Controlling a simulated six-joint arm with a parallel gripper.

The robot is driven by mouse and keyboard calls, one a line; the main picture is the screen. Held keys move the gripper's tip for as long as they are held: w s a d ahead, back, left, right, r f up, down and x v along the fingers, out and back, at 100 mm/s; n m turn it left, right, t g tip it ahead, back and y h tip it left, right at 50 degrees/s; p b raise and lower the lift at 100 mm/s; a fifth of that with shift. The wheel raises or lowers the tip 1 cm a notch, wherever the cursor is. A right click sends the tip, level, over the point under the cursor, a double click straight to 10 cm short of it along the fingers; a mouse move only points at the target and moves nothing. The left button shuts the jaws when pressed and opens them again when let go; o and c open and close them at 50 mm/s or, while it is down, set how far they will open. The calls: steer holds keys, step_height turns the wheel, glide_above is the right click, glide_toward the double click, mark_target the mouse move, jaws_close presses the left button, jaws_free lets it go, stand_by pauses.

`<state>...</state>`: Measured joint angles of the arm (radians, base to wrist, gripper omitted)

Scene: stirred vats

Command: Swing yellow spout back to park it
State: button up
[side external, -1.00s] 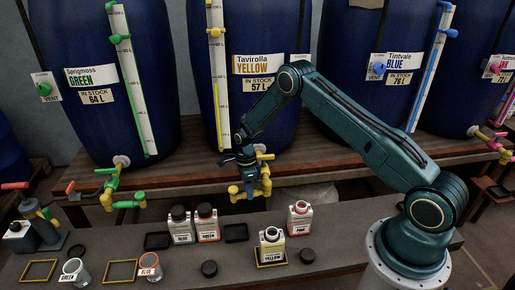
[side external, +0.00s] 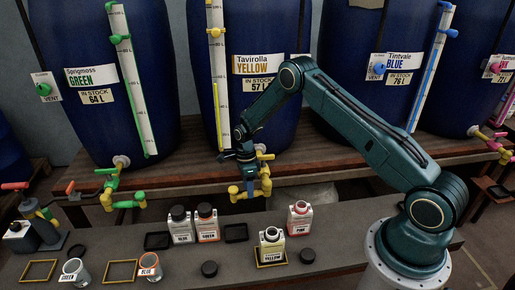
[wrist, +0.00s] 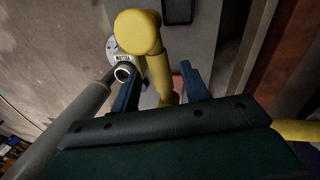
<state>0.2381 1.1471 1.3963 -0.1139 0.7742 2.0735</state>
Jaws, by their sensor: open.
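The yellow spout (side external: 250,191) hangs under the tap of the blue Tavirolla Yellow barrel (side external: 258,40), over the bench's back edge, its outlet end pointing left in the side view. My gripper (side external: 246,178) is right at the spout, pointing down. In the wrist view the yellow spout (wrist: 158,66) runs between the two blue fingers of my gripper (wrist: 160,80). The fingers are open, with a gap visible to the right of the spout. The fingertips are small and partly hidden in the side view.
An open bottle labelled Yellow (side external: 272,245) stands in a yellow frame on the bench. The green spout (side external: 122,200) hangs to the left. Two labelled cups and loose black caps lie at the front.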

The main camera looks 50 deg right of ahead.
step_height(320, 180, up, 12)
steer(key=w+d, duration=0.1)
steer(key=w, duration=0.1)
steer(key=shift+d, duration=0.25)
steer(key=c, duration=0.8)
steer(key=shift+s+a+f+n, duration=0.1)
steer(key=shift+n, duration=0.2)
jaws_close()
steer(key=s+a+f+n+t, duration=0.2)
steer(key=s+f+n+t, duration=0.1)
steer(key=n, duration=0.8)
steer(key=s+a+f+n+t, duration=0.2)
steer(key=s+a+n, duration=0.15)
steer(key=n, duration=0.65)
steer(key=s+a+r+n+t+h, duration=0.1)
steer(key=s+r+n+t, duration=0.1)
steer(key=s+n, duration=0.5)
steer(key=n+t, duration=0.1)
steer(key=n, duration=0.5)
steer(key=shift+t, duration=0.3)
